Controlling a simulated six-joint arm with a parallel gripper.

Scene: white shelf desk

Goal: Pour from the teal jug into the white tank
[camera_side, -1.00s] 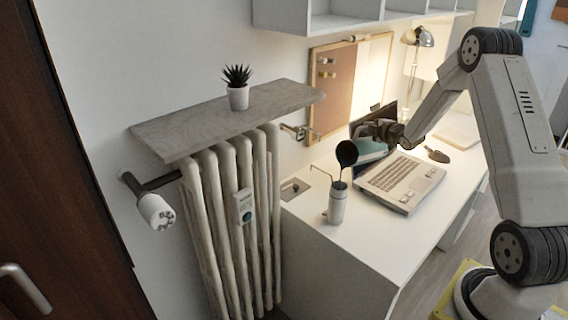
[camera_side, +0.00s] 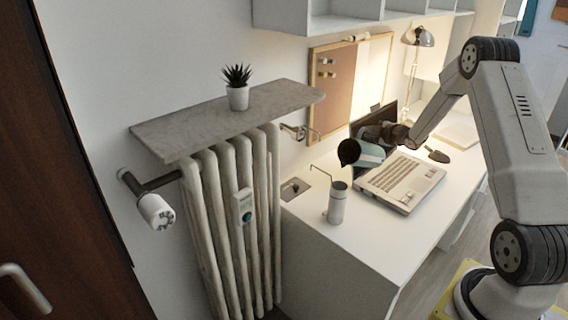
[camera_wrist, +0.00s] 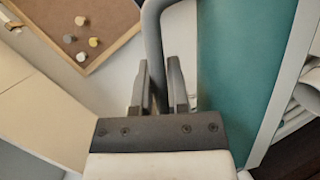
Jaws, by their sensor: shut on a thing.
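The teal jug (camera_side: 366,154) is held tilted in the air over the desk, its dark mouth facing left. Its teal side (camera_wrist: 242,60) and grey handle fill the right and middle of the wrist view. My gripper (camera_wrist: 160,85) is shut on the jug's handle. The white tank (camera_side: 337,205) stands upright on the desk, with a thin bent spout on its left. The jug's mouth is above the tank and slightly right of it, apart from it. No stream shows between them. The contents of both are hidden.
An open laptop (camera_side: 402,182) lies right of the tank, below the jug. A small trowel (camera_side: 437,156) lies farther right. A radiator (camera_side: 235,215) stands left of the desk. The desk's front corner is clear.

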